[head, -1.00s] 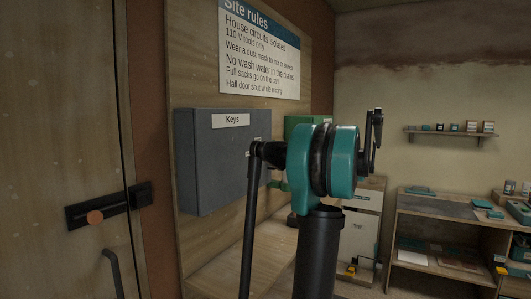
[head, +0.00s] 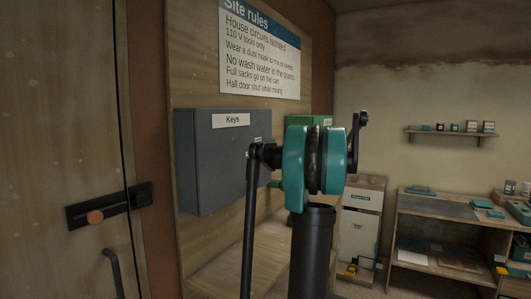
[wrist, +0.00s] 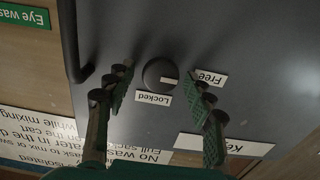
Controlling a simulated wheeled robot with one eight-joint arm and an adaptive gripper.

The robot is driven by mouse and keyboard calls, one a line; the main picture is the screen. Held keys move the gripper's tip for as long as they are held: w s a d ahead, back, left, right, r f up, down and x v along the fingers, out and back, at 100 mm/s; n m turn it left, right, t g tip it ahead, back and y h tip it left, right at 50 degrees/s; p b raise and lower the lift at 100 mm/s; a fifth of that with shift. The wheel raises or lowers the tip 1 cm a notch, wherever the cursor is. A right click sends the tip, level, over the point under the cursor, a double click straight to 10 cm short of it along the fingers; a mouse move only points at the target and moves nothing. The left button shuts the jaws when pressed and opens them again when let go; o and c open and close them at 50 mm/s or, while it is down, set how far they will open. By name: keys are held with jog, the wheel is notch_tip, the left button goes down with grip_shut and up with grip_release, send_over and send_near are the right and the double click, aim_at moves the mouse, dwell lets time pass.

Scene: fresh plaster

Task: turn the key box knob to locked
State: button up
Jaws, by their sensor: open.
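The grey key box (head: 215,165), labelled "Keys", is on the wooden board in the head view; my arm covers part of its right side. In the wrist view, upside down, the box face (wrist: 140,40) fills the middle. Its round dark knob (wrist: 158,72) has a pale mark on its right side, toward the "Free" label (wrist: 212,77). The "Locked" label (wrist: 153,99) is just below the knob in that picture. My gripper (wrist: 162,83) is open, with one finger on each side of the knob and visible gaps. The head view does not show the fingers clearly.
A dark bar handle (wrist: 70,45) is left of the knob in the wrist view. The site rules sign (head: 260,50) is above the box. A green box (head: 305,121) is behind my arm. A door with a bolt (head: 110,207) is at left.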

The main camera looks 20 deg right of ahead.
grip_shut()
jog(key=shift+m, duration=0.3)
jog(key=shift+w+d+f+m, duration=0.1)
jog(key=shift+m, duration=4.2)
jog(key=shift+d+f+m, duration=0.1)
jog(key=shift+m, duration=4.2)
grip_release()
